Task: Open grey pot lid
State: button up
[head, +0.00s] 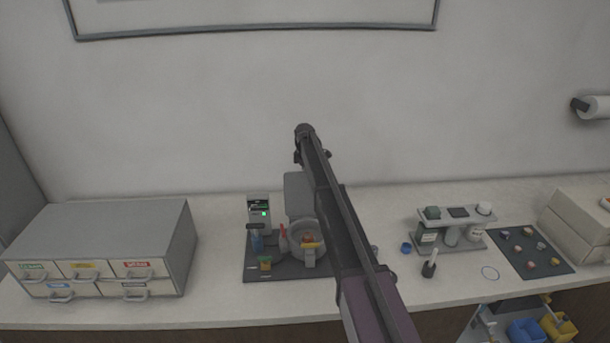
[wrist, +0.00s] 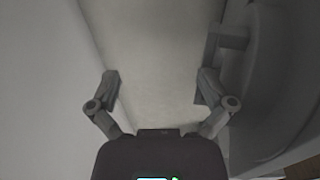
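The press on the dark mat (head: 285,273) has a round grey pot (head: 296,238) with a small orange-brown piece at its middle. A grey upright panel (head: 298,193) stands behind the pot; I cannot tell whether it is the lid or the press body. In the wrist view my gripper (wrist: 158,88) is open and empty, over the pale counter close to the wall. A large round grey body (wrist: 275,85) with a protruding block (wrist: 230,36) is right of the right finger; I cannot tell if they touch.
A green-lit control box (head: 259,213) and red lever (head: 283,231) stand left of the pot. A grey drawer cabinet (head: 110,235) is at left. A bottle rack (head: 456,218), blue cap (head: 406,247) and dark sample mat (head: 528,263) are at right. Counter between cabinet and press is clear.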

jog(key=w+f+b, duration=0.2)
jog(key=w+f, duration=0.2)
jog(key=w, duration=0.9)
jog(key=shift+a+f, duration=0.2)
dwell(1.0)
jog(key=shift+r, duration=0.1)
dwell(0.4)
notch_tip(320, 180, up, 21)
jog(key=p, duration=2)
jog(key=shift+p, duration=0.4)
jog(key=shift+r+p, duration=0.4)
jog(key=shift+p, duration=0.05)
jog(key=shift+s, duration=0.1)
